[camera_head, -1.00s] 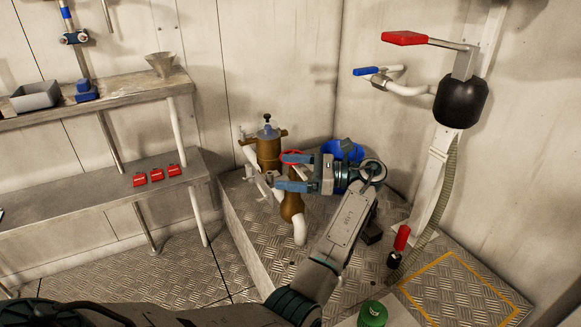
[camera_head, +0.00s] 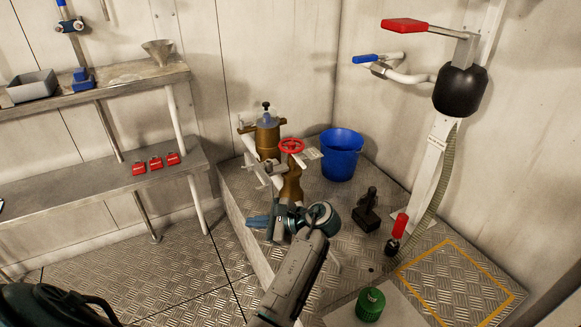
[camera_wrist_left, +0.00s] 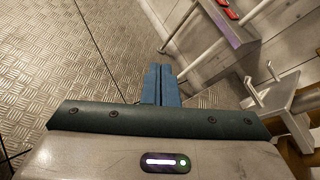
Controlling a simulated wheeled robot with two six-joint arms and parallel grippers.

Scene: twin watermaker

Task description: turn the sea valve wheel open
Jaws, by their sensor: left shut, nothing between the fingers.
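The red valve wheel (camera_head: 291,146) sits on top of a bronze valve body (camera_head: 291,183), beside a bronze strainer-like housing (camera_head: 268,140). The wheel is in plain sight in the head view, with nothing touching it. My left gripper (camera_head: 250,221) is below and to the left of the wheel in the picture, clear of it and pointing left. Its blue fingers are shut together with nothing between them, as the left wrist view (camera_wrist_left: 161,72) also shows. My right gripper is not in view.
A blue bucket (camera_head: 341,155) stands on the raised plate platform right of the valve. A dark tool-like object (camera_head: 367,212) and a green-topped container (camera_head: 370,305) are farther right and nearer. A bench (camera_head: 100,190) with red items (camera_head: 155,163) is at left. Floor left of the platform is clear.

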